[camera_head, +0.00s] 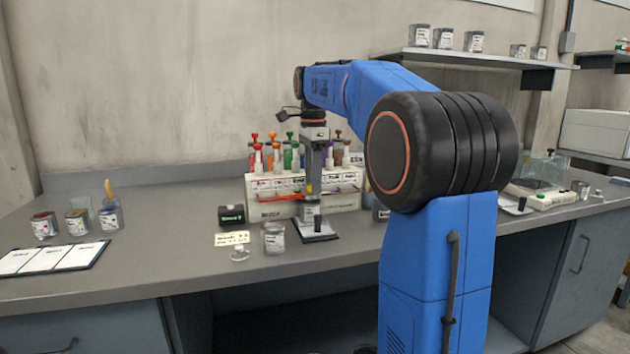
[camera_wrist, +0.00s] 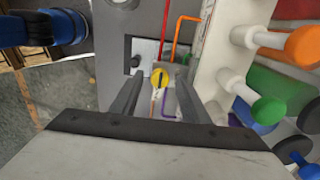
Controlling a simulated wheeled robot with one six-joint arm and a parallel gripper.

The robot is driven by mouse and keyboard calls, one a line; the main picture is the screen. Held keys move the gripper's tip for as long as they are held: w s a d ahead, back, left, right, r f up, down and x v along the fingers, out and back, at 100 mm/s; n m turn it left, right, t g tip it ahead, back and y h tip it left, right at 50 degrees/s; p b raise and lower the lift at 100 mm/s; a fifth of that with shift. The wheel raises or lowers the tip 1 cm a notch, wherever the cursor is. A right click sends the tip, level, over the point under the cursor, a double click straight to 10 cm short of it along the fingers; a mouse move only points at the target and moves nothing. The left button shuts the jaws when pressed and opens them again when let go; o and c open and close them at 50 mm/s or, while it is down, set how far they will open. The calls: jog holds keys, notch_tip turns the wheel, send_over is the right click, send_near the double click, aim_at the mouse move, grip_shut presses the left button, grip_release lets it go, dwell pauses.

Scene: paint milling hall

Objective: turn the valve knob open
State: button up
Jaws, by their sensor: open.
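In the wrist view a small yellow knob (camera_wrist: 159,77), which looks like the valve knob, shows between and just beyond the fingers of my gripper (camera_wrist: 158,88). The jaws are apart with nothing held. I cannot tell whether the fingertips touch the knob. In the head view my gripper (camera_head: 312,178) points down in front of a white dispenser rack (camera_head: 290,208) with several coloured bottles. A small yellow spot by the fingertips may be the knob; it is too small to tell its turn.
Orange, green and blue caps crowd the wrist view's right side. The counter's left middle is clear.

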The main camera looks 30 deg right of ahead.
grip_shut()
jog(key=n, duration=0.4)
jog(key=shift+n, duration=0.4)
jog(key=n, duration=0.4)
jog(key=shift+w, duration=0.1)
jog(key=n, duration=0.5)
jog(key=shift+n, duration=2.1)
